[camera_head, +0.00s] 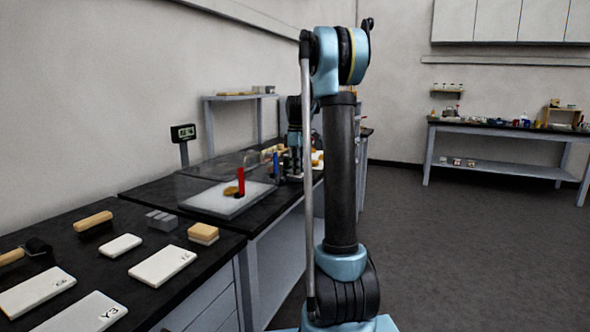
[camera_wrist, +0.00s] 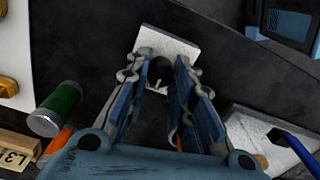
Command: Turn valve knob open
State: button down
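My gripper (camera_wrist: 156,76) points down at the dark bench in the wrist view, its two fingers apart. Between and beyond the fingertips lies a small white plate (camera_wrist: 180,45) with a dark rounded shape and a small pale pin at its near edge. I cannot tell whether this is the valve knob, as the fingers hide part of it. Nothing is visibly held. In the head view my gripper (camera_head: 292,172) is small and low over the far part of the bench, partly behind my arm. No valve knob can be clearly made out there.
A green cylinder (camera_wrist: 60,104) and a wooden block (camera_wrist: 16,150) lie left of the gripper. A blue-handled tool (camera_wrist: 294,145) lies right, a dark device (camera_wrist: 284,20) beyond. In the head view a red upright piece (camera_head: 241,180) stands on a white board (camera_head: 215,204).

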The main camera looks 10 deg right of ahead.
jog(key=shift+w, duration=0.15)
jog(key=m, duration=0.4)
jog(key=shift+m, duration=0.4)
jog(key=m, duration=0.4)
jog(key=shift+d+m, duration=0.1)
jog(key=shift+m, duration=0.2)
jog(key=m, duration=0.4)
jog(key=shift+m, duration=2.2)
jog(key=c, duration=1.4)
grip_release()
jog(key=shift+o, duration=0.2)
jog(key=shift+r, duration=0.15)
